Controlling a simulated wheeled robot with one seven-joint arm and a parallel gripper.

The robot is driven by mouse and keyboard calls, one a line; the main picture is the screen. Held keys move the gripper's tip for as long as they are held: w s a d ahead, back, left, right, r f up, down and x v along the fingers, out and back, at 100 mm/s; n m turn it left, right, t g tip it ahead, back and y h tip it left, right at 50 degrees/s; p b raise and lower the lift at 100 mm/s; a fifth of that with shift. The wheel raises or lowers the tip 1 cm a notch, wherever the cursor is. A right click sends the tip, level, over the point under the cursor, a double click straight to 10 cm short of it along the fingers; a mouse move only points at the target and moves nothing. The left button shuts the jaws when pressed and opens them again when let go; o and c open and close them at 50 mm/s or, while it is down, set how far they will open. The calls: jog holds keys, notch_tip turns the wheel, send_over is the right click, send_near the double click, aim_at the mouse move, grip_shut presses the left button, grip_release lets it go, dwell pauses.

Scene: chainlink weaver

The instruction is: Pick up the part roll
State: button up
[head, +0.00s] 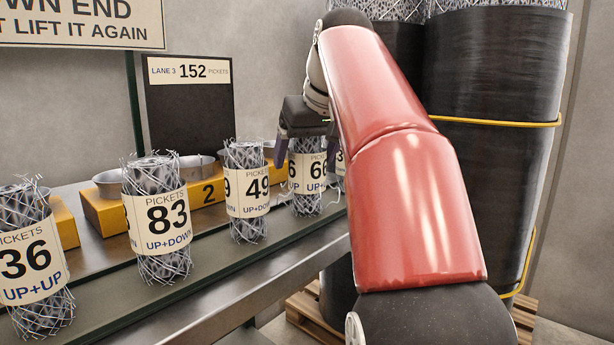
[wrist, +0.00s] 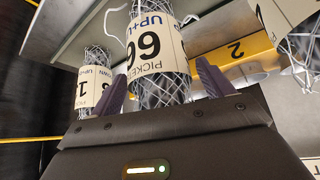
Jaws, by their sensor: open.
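Several wire-mesh rolls with cream number labels stand upright in a row on the ledge. The roll at my gripper (head: 309,150) has a label that seems to read 66 (head: 306,192); my arm and fingers partly hide it. In the wrist view this roll (wrist: 160,62) shows upside down, between my two dark fingers (wrist: 160,84). My gripper is open, with a finger to each side of the roll's upper part. I cannot tell whether the fingers touch it or how deep it sits between them. No label visibly says "part roll".
Another roll (wrist: 92,92) is close on the other side. Behind are yellow blocks (head: 103,211) with metal bowls and a "152 pickets" board (head: 190,115). Large dark mesh bundles (head: 490,150) stand right.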

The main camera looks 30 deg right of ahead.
jog(key=c, duration=1.2)
jog(key=shift+r, duration=0.2)
